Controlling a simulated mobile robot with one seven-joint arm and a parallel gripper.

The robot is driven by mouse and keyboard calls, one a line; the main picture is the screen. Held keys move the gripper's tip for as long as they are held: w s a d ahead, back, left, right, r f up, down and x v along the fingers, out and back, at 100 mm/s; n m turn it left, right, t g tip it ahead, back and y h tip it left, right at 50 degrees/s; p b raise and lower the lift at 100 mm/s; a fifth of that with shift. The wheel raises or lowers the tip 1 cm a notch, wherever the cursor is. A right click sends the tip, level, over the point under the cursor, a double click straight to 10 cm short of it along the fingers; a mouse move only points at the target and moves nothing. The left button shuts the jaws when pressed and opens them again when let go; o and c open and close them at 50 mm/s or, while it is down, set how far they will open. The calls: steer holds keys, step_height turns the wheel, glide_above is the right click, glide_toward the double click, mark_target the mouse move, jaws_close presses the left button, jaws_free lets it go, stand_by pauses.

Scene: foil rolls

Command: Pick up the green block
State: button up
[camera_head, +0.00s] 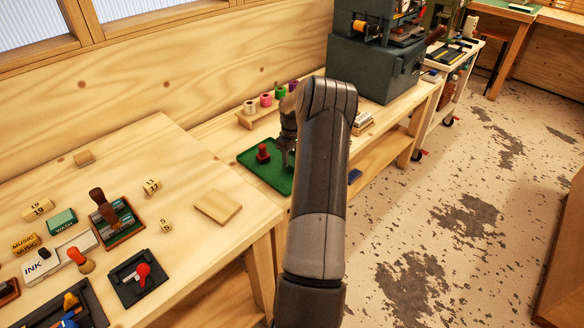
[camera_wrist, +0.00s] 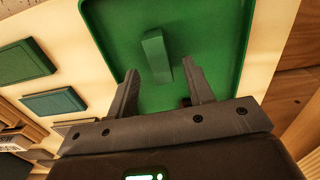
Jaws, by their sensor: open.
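A green block (camera_wrist: 157,55) stands out against the green tray (camera_wrist: 222,30) in the wrist view, lying in it with its long side running toward my gripper. My gripper (camera_wrist: 160,72) is open, with one finger on each side of the block's near end. I cannot tell whether either finger touches it. In the head view my gripper (camera_head: 286,158) reaches down over the green tray (camera_head: 253,155); the block there is hidden or too small to make out.
A dark green block (camera_wrist: 24,62) and a teal block (camera_wrist: 54,103) lie beside the tray in the wrist view. Stamps and ink pads crowd the left table.

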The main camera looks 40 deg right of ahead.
mark_target(292, 163)
step_height(292, 163, down, 4)
steer(key=shift+s+r, duration=0.1)
steer(key=shift+r, duration=0.05)
steer(key=shift+c, duration=0.4)
jaws_close()
steer(key=shift+r, duration=0.1)
